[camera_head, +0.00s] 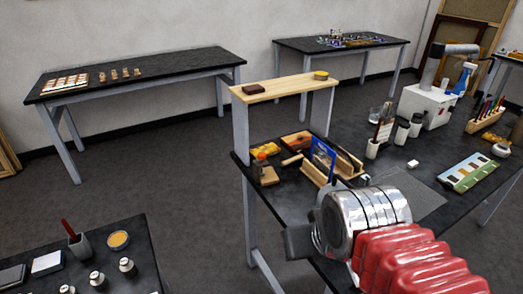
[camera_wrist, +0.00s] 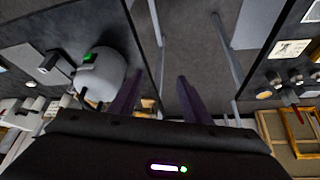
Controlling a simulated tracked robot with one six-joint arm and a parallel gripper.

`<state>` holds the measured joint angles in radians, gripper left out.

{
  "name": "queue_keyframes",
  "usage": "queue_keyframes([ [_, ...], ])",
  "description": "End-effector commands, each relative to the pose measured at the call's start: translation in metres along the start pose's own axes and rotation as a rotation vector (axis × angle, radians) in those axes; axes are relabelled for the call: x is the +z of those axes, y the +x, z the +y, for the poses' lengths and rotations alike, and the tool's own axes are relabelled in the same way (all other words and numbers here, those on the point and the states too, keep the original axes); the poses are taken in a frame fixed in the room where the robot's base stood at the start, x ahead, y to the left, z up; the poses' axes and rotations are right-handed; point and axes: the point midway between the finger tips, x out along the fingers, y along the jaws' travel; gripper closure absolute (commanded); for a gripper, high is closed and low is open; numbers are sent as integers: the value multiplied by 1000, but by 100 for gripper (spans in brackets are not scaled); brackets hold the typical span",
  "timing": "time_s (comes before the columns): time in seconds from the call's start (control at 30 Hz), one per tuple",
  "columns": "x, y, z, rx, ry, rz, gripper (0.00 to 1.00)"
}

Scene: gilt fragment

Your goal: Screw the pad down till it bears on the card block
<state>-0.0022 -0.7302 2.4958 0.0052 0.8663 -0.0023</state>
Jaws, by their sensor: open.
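I cannot make out the screw pad or the card block for certain in either view. A small wooden piece with a dark part (camera_head: 267,176) lies at the near left corner of the right-hand bench, too small to tell what it is. My gripper (camera_head: 300,240) is in front of that bench's near edge in the head view, partly hidden by my arm. In the wrist view my gripper (camera_wrist: 158,90) shows two dark fingers spread apart, with nothing between them and floor beyond.
The right-hand bench (camera_head: 425,205) carries a wooden shelf (camera_head: 285,88), a blue card in a wooden rack (camera_head: 322,157), jars and a white machine (camera_head: 428,105). Another bench (camera_head: 120,235) with a cup and small pots stands at lower left. Floor between them is clear.

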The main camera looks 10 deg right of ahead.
Motion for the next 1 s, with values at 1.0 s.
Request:
queue_keyframes([
  [1.0,-158,100,-25,-58,28,345,57],
])
